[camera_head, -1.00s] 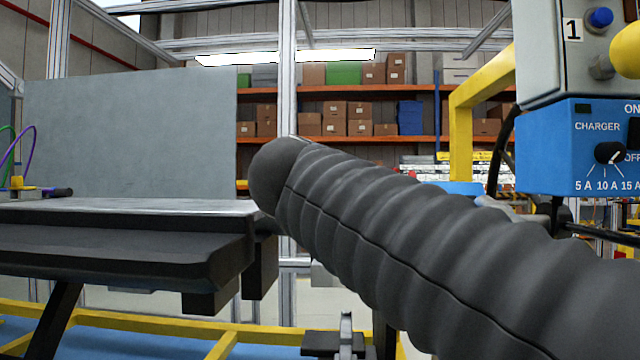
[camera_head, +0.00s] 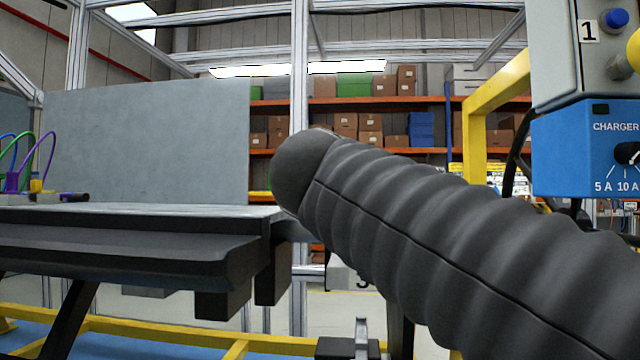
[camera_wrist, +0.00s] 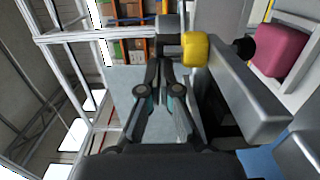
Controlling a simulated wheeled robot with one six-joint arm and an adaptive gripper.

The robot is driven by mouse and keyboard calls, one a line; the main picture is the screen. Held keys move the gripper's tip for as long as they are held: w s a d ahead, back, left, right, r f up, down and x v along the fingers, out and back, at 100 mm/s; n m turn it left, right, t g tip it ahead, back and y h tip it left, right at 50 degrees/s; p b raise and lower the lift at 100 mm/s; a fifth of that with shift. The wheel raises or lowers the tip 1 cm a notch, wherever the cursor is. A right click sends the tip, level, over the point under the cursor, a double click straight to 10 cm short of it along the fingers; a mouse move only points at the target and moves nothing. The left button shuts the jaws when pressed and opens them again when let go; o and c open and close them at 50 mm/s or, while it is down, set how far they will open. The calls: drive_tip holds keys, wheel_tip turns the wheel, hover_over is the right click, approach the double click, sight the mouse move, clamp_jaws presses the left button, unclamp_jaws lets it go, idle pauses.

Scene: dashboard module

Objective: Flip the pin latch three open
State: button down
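In the head view my ribbed dark arm covers the right and centre, and my gripper is hidden there. In the wrist view my gripper (camera_wrist: 160,66) points away with its two dark fingers close together and nothing visible between them. A yellow rounded knob (camera_wrist: 196,49) is just right of the fingertips, beside a grey bar (camera_wrist: 240,92). A white panel (camera_head: 342,276) with a partly covered mark like a "3" shows below my arm in the head view. I cannot make out pin latch three or its position for certain.
A dark-edged table (camera_head: 130,250) with a grey backboard (camera_head: 150,140) stands left. A blue charger box (camera_head: 585,150) hangs right, under a grey box (camera_head: 572,60) marked "1". A magenta block (camera_wrist: 280,50) lies right in the wrist view. Yellow rails (camera_head: 150,333) run low.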

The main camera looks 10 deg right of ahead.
drive_tip(key=v, duration=0.9)
drive_tip(key=shift+s+a+b, duration=0.3)
drive_tip(key=shift+a, duration=0.15)
